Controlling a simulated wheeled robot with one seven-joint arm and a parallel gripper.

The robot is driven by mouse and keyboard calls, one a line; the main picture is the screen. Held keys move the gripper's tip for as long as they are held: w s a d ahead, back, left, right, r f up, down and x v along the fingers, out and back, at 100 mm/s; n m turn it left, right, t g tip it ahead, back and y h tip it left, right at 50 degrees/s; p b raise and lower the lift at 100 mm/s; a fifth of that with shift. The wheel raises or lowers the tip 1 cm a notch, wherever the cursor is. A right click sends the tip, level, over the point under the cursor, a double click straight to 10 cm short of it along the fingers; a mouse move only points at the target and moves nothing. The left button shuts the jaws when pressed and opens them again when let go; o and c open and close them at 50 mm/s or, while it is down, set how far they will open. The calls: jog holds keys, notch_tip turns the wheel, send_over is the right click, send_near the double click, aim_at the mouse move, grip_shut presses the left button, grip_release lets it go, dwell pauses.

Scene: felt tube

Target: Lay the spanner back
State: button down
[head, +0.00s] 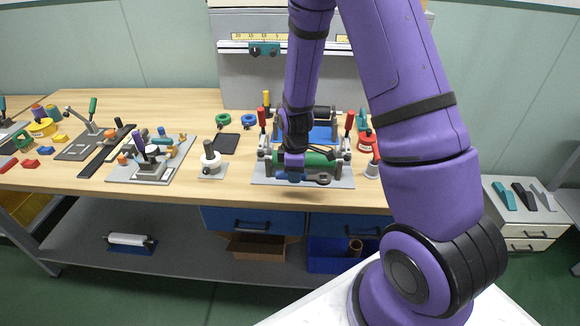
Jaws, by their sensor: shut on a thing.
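My gripper (293,176) reaches down at the front of the clamping fixture on the workbench. It is shut on a dark, thin thing that looks like the spanner (322,180). The spanner's visible end sticks out to the right, low over the fixture's grey base plate (262,181). I cannot tell whether it touches the plate. The green tube (320,158) lies across the fixture just behind my gripper, between upright posts with red knobs. My forearm and fingers hide part of the fixture and the spanner's other end.
A flat black tray (225,143) lies left of the fixture. A white spool-like device (211,163) stands nearer the front. A red container (366,142) is to the right. Other fixtures (150,160) fill the left bench. Bare wood (180,103) shows at the back.

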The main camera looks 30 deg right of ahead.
aim_at(295, 194)
jog(key=shift+f, duration=3.25)
jog(key=shift+f, duration=0.2)
jog(key=c, duration=0.8)
grip_release()
jog(key=shift+w+r, duration=0.1)
jog(key=shift+r, duration=0.5)
notch_tip(295, 194, up, 10)
jog(key=shift+f, duration=0.2)
